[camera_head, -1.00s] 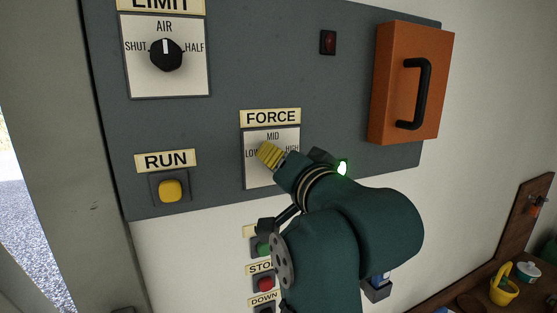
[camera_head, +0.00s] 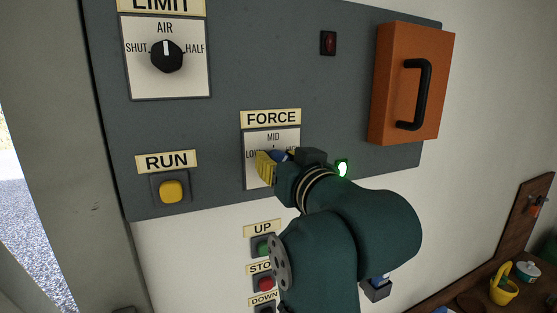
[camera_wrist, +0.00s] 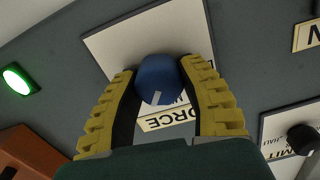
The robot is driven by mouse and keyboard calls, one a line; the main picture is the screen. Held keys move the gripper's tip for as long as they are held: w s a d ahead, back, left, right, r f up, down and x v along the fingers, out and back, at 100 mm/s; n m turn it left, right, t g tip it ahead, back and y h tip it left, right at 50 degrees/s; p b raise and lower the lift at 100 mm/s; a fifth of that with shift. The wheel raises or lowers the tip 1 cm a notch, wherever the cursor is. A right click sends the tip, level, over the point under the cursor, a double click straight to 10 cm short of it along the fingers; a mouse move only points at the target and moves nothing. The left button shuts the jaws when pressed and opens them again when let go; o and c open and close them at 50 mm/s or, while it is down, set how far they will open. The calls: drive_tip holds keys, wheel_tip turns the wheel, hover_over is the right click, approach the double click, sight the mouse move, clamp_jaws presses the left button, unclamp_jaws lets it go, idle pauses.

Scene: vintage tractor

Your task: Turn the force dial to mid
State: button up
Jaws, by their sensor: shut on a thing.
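The force dial (camera_wrist: 160,78) is a round blue knob on a white plate (camera_wrist: 108,47), below the FORCE label (camera_head: 270,118). In the wrist view its white mark lies on the side towards that label, where MID is printed. In the head view only a bit of the blue dial (camera_head: 278,155) shows, and the gripper partly covers LOW and HIGH. My gripper (camera_wrist: 165,88) is shut on the dial, with a yellow ribbed finger on either side. In the head view the yellow fingers (camera_head: 266,168) lie against the plate.
UP, STOP and DOWN buttons sit below, partly behind my arm.

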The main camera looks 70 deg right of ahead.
drive_tip(key=n, duration=0.3)
drive_tip(key=shift+n, duration=0.3)
drive_tip(key=shift+w+n, duration=0.1)
drive_tip(key=shift+n, duration=1.7)
drive_tip(key=shift+f, duration=0.1)
drive_tip(key=o, duration=1.2)
drive_tip(key=shift+a, duration=0.15)
drive_tip(key=v, duration=1.2)
